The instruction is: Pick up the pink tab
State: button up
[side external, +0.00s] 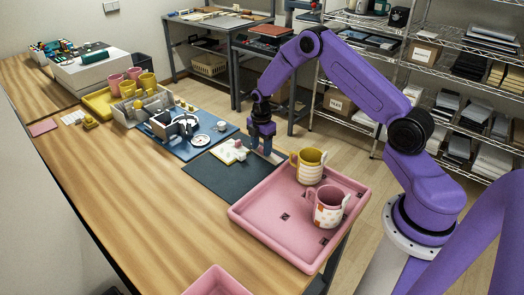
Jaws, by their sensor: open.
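My gripper (262,145) points down over the back right of the dark mat (228,182), with its jaws open. Just left of it, a cream board (226,154) on the mat carries small pieces. One of them is a small pinkish piece (239,144), which may be the pink tab; it is too small to be sure. The gripper is close beside these pieces, and I cannot tell whether it touches any. I see nothing held between the fingers.
A pink tray (262,232) on the right holds a yellow-and-white mug (309,167) and a pink-and-white mug (327,207). A blue mat (205,145) with a grey-and-black device (175,126) lies left of the gripper. The front left tabletop (110,185) is clear.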

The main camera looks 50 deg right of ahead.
jog(key=c, duration=0.9)
